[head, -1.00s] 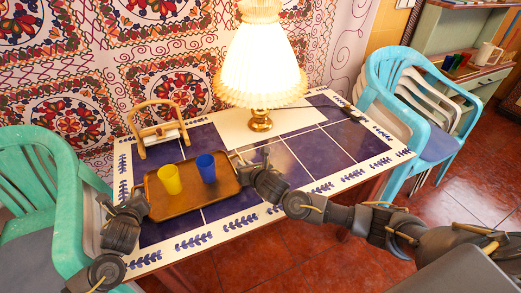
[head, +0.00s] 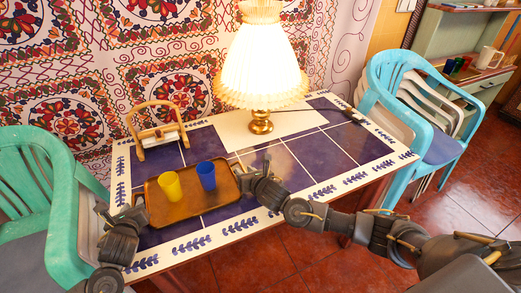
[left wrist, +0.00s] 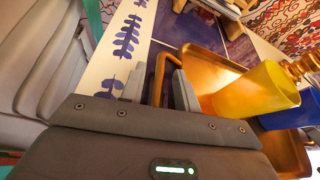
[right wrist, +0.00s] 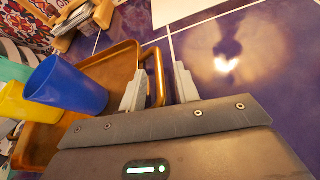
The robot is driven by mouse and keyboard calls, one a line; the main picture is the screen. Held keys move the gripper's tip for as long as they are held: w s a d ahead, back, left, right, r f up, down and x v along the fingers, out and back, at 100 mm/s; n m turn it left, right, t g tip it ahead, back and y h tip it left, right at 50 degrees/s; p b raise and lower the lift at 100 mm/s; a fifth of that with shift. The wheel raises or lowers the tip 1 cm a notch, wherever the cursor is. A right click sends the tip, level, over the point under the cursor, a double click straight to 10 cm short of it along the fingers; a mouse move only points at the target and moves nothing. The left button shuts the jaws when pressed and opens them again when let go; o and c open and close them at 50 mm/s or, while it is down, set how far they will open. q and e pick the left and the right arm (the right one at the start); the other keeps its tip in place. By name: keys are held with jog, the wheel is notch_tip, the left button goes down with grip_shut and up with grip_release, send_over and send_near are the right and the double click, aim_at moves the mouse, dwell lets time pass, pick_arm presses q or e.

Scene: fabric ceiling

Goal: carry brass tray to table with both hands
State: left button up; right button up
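The brass tray (head: 185,210) lies on the blue-tiled table (head: 290,160), near its front left, and looks flat on the tiles. A yellow cup (head: 169,187) and a blue cup (head: 207,177) stand upright on it. My left gripper (head: 137,205) is at the tray's left end. In the left wrist view its fingers (left wrist: 160,90) stand apart on both sides of the tray handle, with gaps. My right gripper (head: 246,178) is at the right end. In the right wrist view its fingers (right wrist: 160,88) also stand apart around the handle, with gaps.
A lit lamp (head: 262,75) stands at the back of the table. A wooden holder (head: 157,130) stands behind the tray. A green chair (head: 45,190) is at the left, blue and white chairs (head: 400,85) at the right. The table's right half is mostly clear.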

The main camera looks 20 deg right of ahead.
pick_arm(q)
jog(key=v, duration=1)
jog(key=shift+s+a+r, duration=0.1)
jog(key=shift+s, duration=0.05)
pick_arm(e)
jog(key=v, duration=1.2)
